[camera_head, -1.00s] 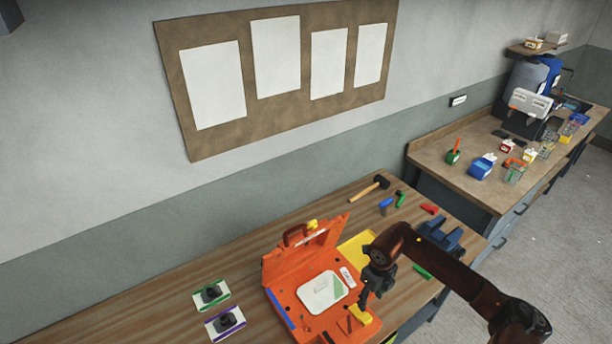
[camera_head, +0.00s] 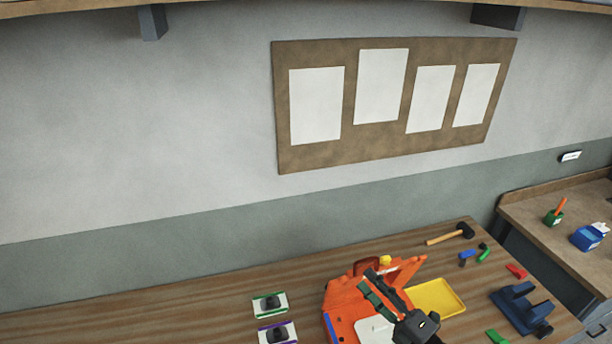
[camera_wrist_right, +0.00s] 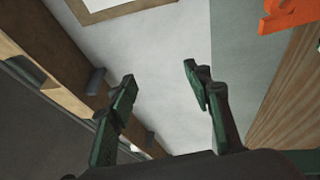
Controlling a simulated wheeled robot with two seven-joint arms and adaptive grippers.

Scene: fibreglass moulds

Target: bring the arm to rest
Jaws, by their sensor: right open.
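My right gripper (camera_head: 380,290) shows at the bottom of the head view, in front of the orange case (camera_head: 343,296). Its dark fingers with green pads point up and to the left. In the right wrist view the two fingers (camera_wrist_right: 160,95) stand wide apart with nothing between them, so it is open and empty. Part of the orange case also shows at the top right of the wrist view (camera_wrist_right: 290,14). The gripper hides part of the case. My left gripper is in neither view.
A yellow tray (camera_head: 437,297), a blue holder (camera_head: 522,308) and a hammer (camera_head: 452,234) lie on the wooden bench (camera_head: 185,312). Two cards with black pieces (camera_head: 270,304) lie left of the case. A pinboard (camera_head: 393,148) hangs on the wall. The bench's left part is clear.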

